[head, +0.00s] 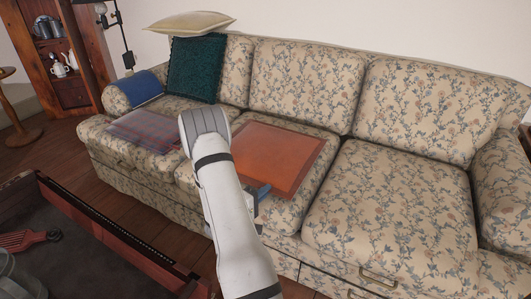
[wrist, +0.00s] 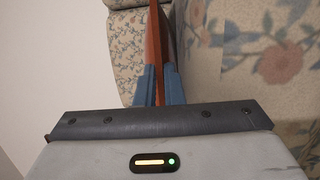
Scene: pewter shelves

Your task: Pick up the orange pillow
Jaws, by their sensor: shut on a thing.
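The orange pillow (head: 278,158) is flat and square and shows over the middle seat of the floral sofa (head: 385,205). My gripper (head: 258,192) is at the pillow's near edge, partly hidden behind my white arm. In the wrist view, the two blue fingers of my gripper (wrist: 158,85) are shut on the pillow, which shows edge-on as a thin orange strip (wrist: 153,55). I cannot tell whether the pillow rests on the seat or hangs just above it.
A teal pillow (head: 196,68), a cream pillow (head: 190,22), a blue pillow (head: 139,88) and a plaid pillow (head: 143,130) are at the sofa's left. A dark table (head: 110,265) with a red comb (head: 28,240) stands front left. The right seat is clear.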

